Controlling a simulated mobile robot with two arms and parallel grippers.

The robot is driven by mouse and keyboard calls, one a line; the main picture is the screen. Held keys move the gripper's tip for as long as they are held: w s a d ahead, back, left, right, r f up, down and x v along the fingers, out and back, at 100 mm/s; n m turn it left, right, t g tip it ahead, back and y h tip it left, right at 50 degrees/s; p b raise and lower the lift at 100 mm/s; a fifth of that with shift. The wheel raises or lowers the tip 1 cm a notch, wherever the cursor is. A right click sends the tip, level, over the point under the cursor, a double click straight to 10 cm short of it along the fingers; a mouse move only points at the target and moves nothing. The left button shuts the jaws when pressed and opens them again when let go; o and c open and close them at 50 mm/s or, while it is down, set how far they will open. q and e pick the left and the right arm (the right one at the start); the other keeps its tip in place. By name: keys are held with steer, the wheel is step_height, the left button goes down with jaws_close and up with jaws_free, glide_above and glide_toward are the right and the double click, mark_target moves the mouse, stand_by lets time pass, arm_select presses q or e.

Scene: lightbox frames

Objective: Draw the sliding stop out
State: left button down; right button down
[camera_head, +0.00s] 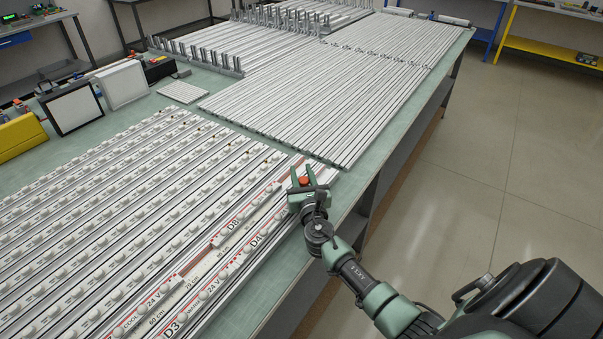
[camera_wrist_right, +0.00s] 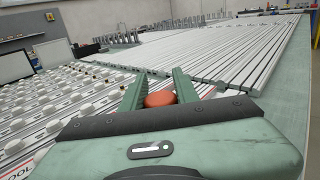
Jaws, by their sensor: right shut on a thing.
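The sliding stop shows as a round orange-red knob (camera_head: 304,181) at the far end of the rails near the table's right edge. The knob also shows in the right wrist view (camera_wrist_right: 160,99), between two green fingers. My right gripper (camera_head: 302,174) is shut on this knob, with a finger on either side. The gripper covers what lies below the knob, so its base and the rail under it are hidden. My left gripper is in neither view.
Labelled light rails (camera_head: 120,205) with white knobs fill the near table. Bare metal rails (camera_head: 320,100) lie beyond it. A strip of green tabletop (camera_head: 348,192) is clear along the right edge, with open floor (camera_head: 500,170) further right. Square panels (camera_head: 122,84) stand at the left.

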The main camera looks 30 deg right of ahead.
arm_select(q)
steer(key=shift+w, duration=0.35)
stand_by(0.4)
